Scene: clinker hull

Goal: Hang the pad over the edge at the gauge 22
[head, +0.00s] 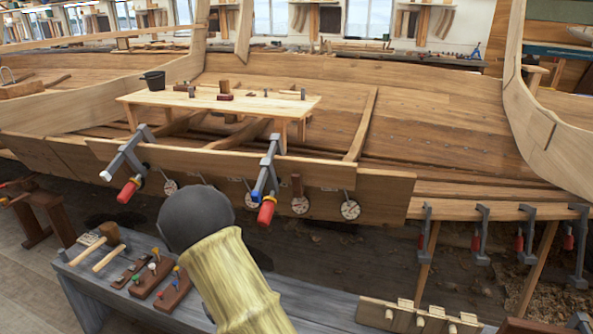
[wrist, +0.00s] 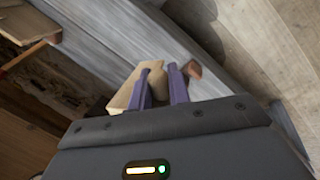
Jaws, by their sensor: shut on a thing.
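My gripper (wrist: 159,76) shows in the wrist view with two purple fingers shut on a tan, rounded piece (wrist: 156,88). I take this piece for the pad, but most of it is hidden between the fingers. A pale wooden face (wrist: 122,97) shows beside the left finger, and a brown end (wrist: 193,69) beside the right. In the head view my arm hides the gripper. The edge is a long plank (head: 235,168) on the hull's near side.
Two large clamps (head: 126,160) (head: 268,180) grip the plank and stick out. A grey bench (head: 318,300) in front carries a mallet (head: 109,234) and several small tools. Smaller clamps (head: 480,235) line the hull's right side. A small table (head: 150,99) stands inside the hull.

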